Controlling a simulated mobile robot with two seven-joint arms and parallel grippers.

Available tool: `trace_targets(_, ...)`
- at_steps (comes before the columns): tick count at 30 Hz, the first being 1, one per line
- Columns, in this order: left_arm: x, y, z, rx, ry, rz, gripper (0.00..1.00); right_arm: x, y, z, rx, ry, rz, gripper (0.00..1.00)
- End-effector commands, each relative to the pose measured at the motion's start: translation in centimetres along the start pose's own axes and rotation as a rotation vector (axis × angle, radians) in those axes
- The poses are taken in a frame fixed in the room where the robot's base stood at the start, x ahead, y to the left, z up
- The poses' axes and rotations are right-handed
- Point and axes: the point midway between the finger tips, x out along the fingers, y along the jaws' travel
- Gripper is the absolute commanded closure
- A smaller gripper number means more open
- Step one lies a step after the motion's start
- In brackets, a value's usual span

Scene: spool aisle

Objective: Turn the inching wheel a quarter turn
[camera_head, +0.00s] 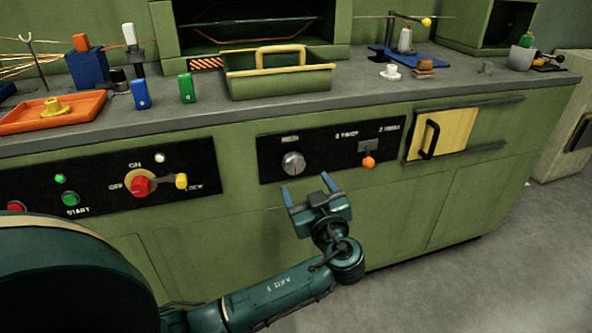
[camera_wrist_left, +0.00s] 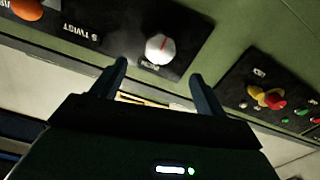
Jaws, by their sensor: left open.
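The inching wheel appears to be the round silver knob (camera_head: 293,163) on the black right-hand panel of the green cabinet front; the label above it is too small to read surely. In the left wrist view the knob (camera_wrist_left: 160,49) shows a thin red line across its face. My left gripper (camera_head: 306,184) is open and empty, just below and in front of the knob. In the left wrist view its two blue fingers (camera_wrist_left: 159,70) point toward the panel, with the knob between and beyond their tips. No contact shows. My right gripper is not in view.
An orange-tipped lever (camera_head: 368,161) sits right of the knob. A red and yellow selector (camera_head: 142,187) and green buttons are on the left panel. A yellow door with a black handle (camera_head: 432,139) is farther right. The worktop above holds a green tray (camera_head: 280,88) and an orange tray (camera_head: 88,118).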

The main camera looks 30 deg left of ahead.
Motion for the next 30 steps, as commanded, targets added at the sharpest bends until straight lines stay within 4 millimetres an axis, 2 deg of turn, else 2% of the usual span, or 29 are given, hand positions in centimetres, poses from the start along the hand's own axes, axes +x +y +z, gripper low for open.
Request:
trace_targets(1,1.3,-0.1,0.0,0.001,0.005,-0.002,0.27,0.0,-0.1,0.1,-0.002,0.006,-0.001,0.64)
trace_targets(6,4.7,0.0,0.0,0.002,0.004,0.000,0.27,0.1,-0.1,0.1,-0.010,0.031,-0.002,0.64)
trace_targets(12,7.3,0.0,0.1,0.002,0.001,0.001,0.27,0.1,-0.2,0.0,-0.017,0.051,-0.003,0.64)
trace_targets(17,8.1,0.0,0.1,0.001,-0.002,0.001,0.27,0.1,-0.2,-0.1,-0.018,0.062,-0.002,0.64)
trace_targets(25,8.1,0.0,0.1,0.001,-0.002,0.001,0.27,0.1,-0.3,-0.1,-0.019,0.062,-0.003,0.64)
trace_targets(30,8.1,0.0,0.1,0.001,-0.002,0.001,0.41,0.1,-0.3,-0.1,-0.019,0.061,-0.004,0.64)
